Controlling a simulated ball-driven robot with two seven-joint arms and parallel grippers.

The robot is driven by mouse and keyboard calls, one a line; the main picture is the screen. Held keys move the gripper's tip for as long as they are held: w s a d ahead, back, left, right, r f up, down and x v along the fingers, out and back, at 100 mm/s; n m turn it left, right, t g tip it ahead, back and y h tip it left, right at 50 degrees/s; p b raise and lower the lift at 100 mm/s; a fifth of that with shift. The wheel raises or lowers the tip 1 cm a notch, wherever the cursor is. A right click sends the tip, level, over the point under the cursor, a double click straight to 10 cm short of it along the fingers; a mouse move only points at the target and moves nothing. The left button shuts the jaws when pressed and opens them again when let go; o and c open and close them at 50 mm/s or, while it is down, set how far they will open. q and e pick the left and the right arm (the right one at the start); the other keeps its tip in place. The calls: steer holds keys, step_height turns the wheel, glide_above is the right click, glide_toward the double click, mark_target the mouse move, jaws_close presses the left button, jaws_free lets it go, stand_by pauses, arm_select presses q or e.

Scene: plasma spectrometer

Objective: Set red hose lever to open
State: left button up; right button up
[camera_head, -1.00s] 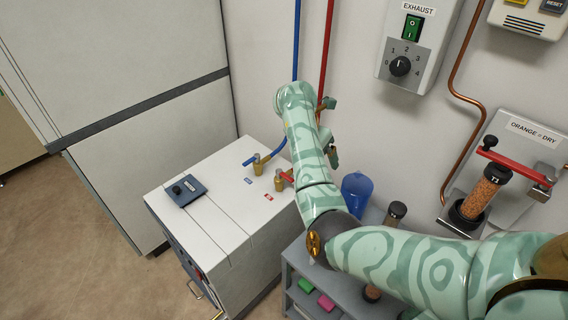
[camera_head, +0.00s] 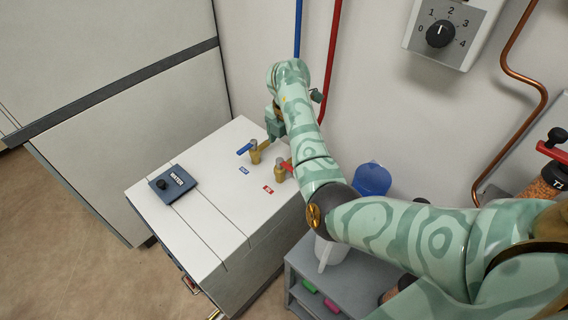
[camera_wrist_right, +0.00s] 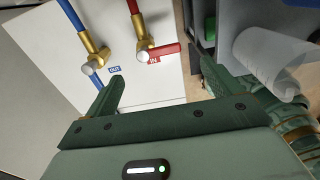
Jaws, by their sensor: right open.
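The red hose lever (camera_head: 287,165) sits on a brass valve (camera_head: 280,174) on top of the white cabinet (camera_head: 215,190). In the right wrist view the red lever (camera_wrist_right: 163,49) points right from its brass valve, across the line of the red hose (camera_wrist_right: 133,7). My right gripper (camera_head: 273,123) is behind and above the valves in the head view. In the wrist view its open, empty jaws (camera_wrist_right: 160,72) face the red lever, apart from it. My left gripper is not in view.
A WATER switch box (camera_head: 174,183) lies on the cabinet's left side. A blue-capped bottle (camera_head: 372,179) stands on a grey shelf (camera_head: 350,270) at right.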

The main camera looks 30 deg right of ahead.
mark_target(287, 165)
step_height(287, 165, down, 6)
steer(key=shift+a+r+b, duration=0.1)
steer(key=shift+r+b, duration=0.1)
steer(key=shift+b, duration=0.9)
steer(key=shift+f, duration=0.45)
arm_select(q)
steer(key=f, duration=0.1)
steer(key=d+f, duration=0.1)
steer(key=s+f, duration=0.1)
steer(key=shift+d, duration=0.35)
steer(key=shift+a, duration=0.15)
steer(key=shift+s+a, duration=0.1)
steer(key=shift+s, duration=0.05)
arm_select(e)
steer(key=c, duration=0.9)
